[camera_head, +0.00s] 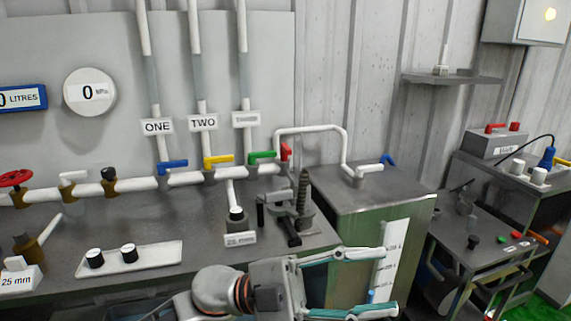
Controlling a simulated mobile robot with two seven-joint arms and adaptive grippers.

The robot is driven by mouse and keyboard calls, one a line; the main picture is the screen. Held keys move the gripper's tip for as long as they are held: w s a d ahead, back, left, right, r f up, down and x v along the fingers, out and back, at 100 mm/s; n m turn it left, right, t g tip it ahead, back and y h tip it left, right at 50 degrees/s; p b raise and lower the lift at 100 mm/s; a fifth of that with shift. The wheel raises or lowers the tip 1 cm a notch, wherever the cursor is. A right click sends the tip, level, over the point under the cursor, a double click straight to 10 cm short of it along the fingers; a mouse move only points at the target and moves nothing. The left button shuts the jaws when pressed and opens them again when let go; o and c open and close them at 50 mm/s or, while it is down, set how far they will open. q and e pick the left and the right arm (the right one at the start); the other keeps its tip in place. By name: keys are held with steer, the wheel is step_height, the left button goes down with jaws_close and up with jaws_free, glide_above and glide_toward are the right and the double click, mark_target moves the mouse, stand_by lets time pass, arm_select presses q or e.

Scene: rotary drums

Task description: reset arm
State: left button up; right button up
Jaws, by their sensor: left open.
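My left gripper (385,284) is at the bottom middle of the head view, with its arm coming in from the lower left. Its two teal-lined fingers point right and are spread apart. No object shows between the fingertips except the green tank (352,235) behind them, with its white level scale (390,258). The gripper appears in front of the tank, and I cannot tell how far apart they are. My right gripper is not in the view.
A bench (150,215) with white pipes, coloured valve handles and a white tray (150,256) spans the left. A black clamp-like device (290,212) stands near the bench's right end. Small tables (480,250) with tools stand at the right.

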arm_select(q)
steer(key=w+a+f+n+t+y, duration=0.1)
steer(key=w+a+f+n+t, duration=0.35)
steer(key=n+t, duration=0.35)
steer(key=w+a+f+n+t, duration=0.3)
steer(key=w+n+t, duration=0.35)
steer(key=t, duration=0.25)
steer(key=w+a+f+n+t+y, duration=0.1)
steer(key=a+f+n+t+y, duration=0.3)
steer(key=f, duration=0.3)
steer(key=w+a+f+n+t+y, duration=0.1)
steer(key=a+f+n+y, duration=0.35)
steer(key=f, duration=0.25)
steer(key=s+a+f+n+g+y, duration=0.1)
steer(key=s+a+f+g+y, duration=0.1)
steer(key=s+a+f, duration=0.3)
steer(key=s+a+f+n+g+y, duration=0.2)
steer(key=s+a+f+y, duration=0.2)
steer(key=f, duration=0.9)
steer(key=s+a+f+n+g+y, duration=0.1)
steer(key=s+a+f+g+y, duration=0.1)
steer(key=s+a+f, duration=0.4)
step_height(320, 180, down, 3)
steer(key=shift+s+a+r+y, duration=0.1)
steer(key=shift+s+a+y, duration=0.2)
steer(key=shift+s+y, duration=0.45)
steer(key=shift+s, duration=0.1)
